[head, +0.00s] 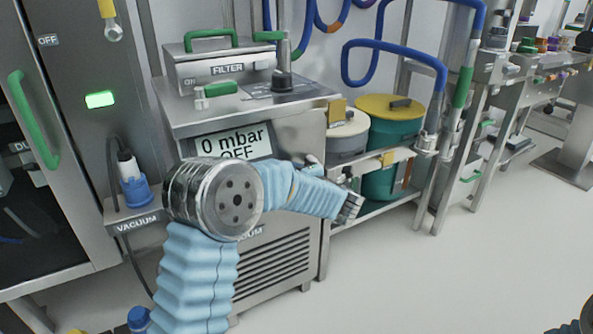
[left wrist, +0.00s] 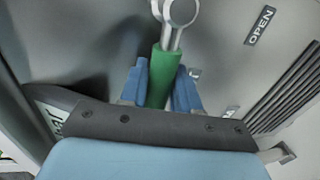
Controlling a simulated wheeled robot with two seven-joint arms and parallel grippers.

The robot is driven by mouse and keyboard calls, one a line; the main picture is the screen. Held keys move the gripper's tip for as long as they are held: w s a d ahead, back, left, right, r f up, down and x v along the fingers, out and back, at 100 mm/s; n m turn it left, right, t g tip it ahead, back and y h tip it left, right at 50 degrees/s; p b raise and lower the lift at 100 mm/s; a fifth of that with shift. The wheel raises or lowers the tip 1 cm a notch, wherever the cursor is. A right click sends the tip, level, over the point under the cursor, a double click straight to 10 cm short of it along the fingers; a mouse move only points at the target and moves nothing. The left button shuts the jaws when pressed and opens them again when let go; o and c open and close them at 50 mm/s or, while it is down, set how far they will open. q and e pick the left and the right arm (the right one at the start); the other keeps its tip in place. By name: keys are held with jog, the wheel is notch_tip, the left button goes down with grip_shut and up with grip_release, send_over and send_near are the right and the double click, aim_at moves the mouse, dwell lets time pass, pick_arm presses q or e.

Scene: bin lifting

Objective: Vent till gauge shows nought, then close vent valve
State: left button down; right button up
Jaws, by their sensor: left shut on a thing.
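The gauge display (head: 236,144) on the front of the steel vacuum cabinet reads "0 mbar" with "OFF" below it, partly covered by my left arm. The vent valve's green handle (left wrist: 163,72) shows in the left wrist view, with a forked metal end at its top. My left gripper (left wrist: 161,88) is shut on this handle, one blue finger on each side. An "OPEN" label (left wrist: 261,26) lies to the right of the handle; other labels are partly hidden by the gripper. In the head view my left arm hides the handle and the fingers. My right gripper is out of view.
A filter box (head: 225,68) with green handles stands on the cabinet top. Lidded bins, one yellow-topped (head: 392,106), sit on a shelf to the right, beside blue hoses and pipes. A tall cabinet (head: 70,120) stands at left.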

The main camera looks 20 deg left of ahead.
pick_arm(q)
jog(key=shift+r+m, duration=0.2)
jog(key=shift+m, duration=0.1)
jog(key=c, duration=1)
grip_release()
jog(key=shift+o, duration=0.2)
jog(key=shift+d, duration=0.1)
jog(key=v, duration=1.3)
jog(key=shift+s+d, duration=0.2)
jog(key=shift+d, duration=0.1)
jog(key=shift+r, duration=0.1)
